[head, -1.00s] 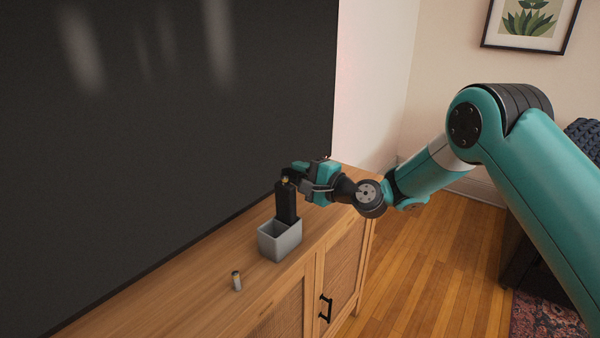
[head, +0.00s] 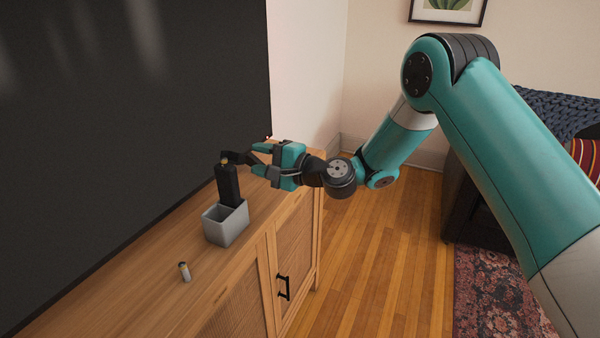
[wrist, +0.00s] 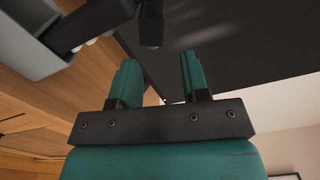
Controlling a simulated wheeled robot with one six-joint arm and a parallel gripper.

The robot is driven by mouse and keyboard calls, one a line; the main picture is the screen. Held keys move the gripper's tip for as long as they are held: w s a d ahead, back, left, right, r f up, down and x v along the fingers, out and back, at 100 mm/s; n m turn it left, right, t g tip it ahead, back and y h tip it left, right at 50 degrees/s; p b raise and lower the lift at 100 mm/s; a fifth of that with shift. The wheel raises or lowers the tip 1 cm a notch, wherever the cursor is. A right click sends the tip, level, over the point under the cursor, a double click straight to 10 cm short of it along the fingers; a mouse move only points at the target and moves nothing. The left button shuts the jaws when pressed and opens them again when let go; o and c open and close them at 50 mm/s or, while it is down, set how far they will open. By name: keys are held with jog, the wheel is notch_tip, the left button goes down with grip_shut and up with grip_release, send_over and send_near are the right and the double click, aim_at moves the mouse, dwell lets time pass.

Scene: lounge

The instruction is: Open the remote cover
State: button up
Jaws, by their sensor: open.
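A black remote (head: 228,187) stands upright in a small grey box (head: 224,228) on the cabinet. A brassy end shows at its top. A dark strip (head: 238,157), which looks like its cover, sticks out from the top toward my gripper. My gripper (head: 258,159) is open, just right of the remote's top, fingers pointing at it. In the wrist view, the remote (wrist: 95,22) leans out of the grey box (wrist: 22,45) at upper left, and the strip's end (wrist: 150,28) is beyond my open fingers (wrist: 160,64). I see nothing gripped; contact with the strip is unclear.
A loose battery (head: 184,272) stands on the wooden cabinet top (head: 130,285), in front of the box. A large dark screen (head: 120,120) rises behind. The cabinet door has a black handle (head: 283,287). Wooden floor (head: 385,240) is open to the right.

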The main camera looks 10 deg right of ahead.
jog(key=b+v, duration=0.4)
jog(key=v, duration=0.7)
jog(key=shift+b, duration=0.3)
jog(key=shift+s, duration=0.15)
